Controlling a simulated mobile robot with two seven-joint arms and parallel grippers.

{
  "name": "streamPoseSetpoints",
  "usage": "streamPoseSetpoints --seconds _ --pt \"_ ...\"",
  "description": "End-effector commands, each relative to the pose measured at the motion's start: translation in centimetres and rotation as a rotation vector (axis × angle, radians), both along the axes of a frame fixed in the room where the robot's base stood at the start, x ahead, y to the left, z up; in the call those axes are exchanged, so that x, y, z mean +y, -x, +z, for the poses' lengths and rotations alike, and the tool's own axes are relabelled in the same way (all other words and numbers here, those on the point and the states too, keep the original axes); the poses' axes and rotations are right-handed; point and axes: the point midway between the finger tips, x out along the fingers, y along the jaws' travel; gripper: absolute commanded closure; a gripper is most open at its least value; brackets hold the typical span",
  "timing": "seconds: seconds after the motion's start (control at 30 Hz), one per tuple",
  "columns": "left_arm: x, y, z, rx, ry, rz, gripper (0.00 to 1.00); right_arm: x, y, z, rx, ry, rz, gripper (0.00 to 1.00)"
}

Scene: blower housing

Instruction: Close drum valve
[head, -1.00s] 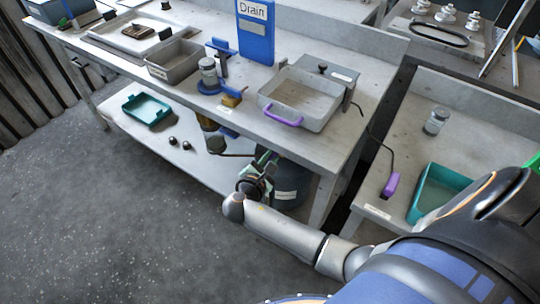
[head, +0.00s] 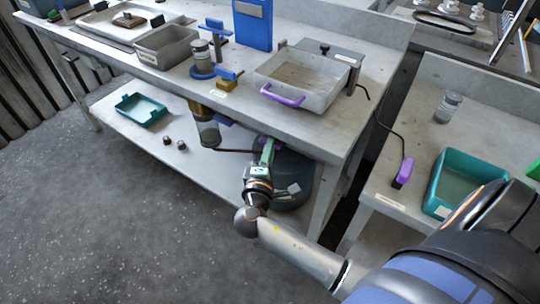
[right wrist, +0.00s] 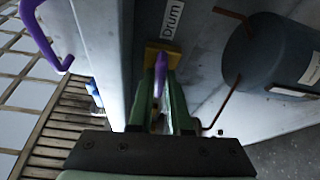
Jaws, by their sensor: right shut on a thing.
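The drum valve's purple handle (right wrist: 161,70) shows between my green fingers in the right wrist view, in front of a yellow block (right wrist: 163,54) beside a "Drum" label (right wrist: 172,19). My right gripper (right wrist: 160,92) is shut on this handle. In the head view my right gripper (head: 267,152) reaches under the bench's front edge, and a bit of purple shows at its tips. The dark drum (head: 292,180) stands on the lower shelf just behind and right of the gripper; it also shows in the right wrist view (right wrist: 272,50). My left gripper is not in view.
The bench top (head: 330,120) is above my gripper, with a metal tray (head: 300,85) with a purple handle on it. A blue-handled valve and a glass jar (head: 208,133) hang left of the gripper. A table leg (head: 325,190) is at right. The floor in front is clear.

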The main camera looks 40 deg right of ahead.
Motion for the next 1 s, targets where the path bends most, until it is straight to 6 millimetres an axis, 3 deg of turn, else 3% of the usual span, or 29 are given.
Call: streamPoseSetpoints --seconds 0.3,0.83,0.87,1.0 --pt "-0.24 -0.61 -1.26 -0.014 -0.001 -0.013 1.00 -0.22 0.03 -0.22 -0.106 -0.043 -0.007 1.00" --pt "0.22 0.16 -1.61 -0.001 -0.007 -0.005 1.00 -0.23 0.03 0.01 -0.125 -0.051 -0.007 1.00" --pt "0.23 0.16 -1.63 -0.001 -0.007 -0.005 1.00 -0.23 0.03 0.01 -0.125 -0.051 -0.007 0.81" --pt "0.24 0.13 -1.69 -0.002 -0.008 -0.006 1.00 -0.16 0.02 -0.02 -0.125 -0.051 -0.005 0.65"
